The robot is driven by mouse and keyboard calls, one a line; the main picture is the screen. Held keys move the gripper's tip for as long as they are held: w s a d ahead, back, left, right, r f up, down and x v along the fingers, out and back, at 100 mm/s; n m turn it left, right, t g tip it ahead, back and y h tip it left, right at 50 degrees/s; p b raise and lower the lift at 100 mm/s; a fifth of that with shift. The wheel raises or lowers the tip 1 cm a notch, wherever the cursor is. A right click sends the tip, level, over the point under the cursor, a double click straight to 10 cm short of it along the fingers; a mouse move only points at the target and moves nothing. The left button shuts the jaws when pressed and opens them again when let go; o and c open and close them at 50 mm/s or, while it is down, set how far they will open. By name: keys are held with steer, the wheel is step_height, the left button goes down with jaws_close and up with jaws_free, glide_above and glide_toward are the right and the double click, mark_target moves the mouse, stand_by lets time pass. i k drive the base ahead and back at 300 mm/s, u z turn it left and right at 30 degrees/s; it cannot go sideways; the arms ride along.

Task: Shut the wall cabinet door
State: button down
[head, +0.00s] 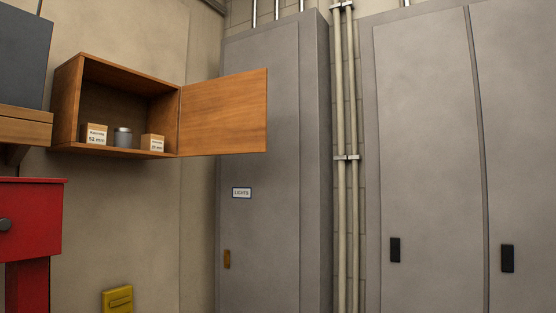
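The wooden wall cabinet (65,105) hangs on the beige wall at the upper left of the head view. Its door (224,112) is hinged on the cabinet's right side and stands wide open, swung out to the right. The cabinet's inside is exposed and holds two small labelled boxes (96,134) (153,142) with a grey can (123,137) between them. My gripper is not in view.
A red metal unit (34,218) and a wooden shelf (22,128) with a dark grey box (22,52) are at the left edge. A yellow wall box (117,299) is below. Tall grey lockers (270,200) (430,150) and vertical pipes (347,200) stand at right.

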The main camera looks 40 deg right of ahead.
mark_target(226, 115)
steer(key=k, duration=0.55)
steer(key=z, duration=0.8)
steer(key=i, duration=1.4)
steer(key=u, duration=0.85)
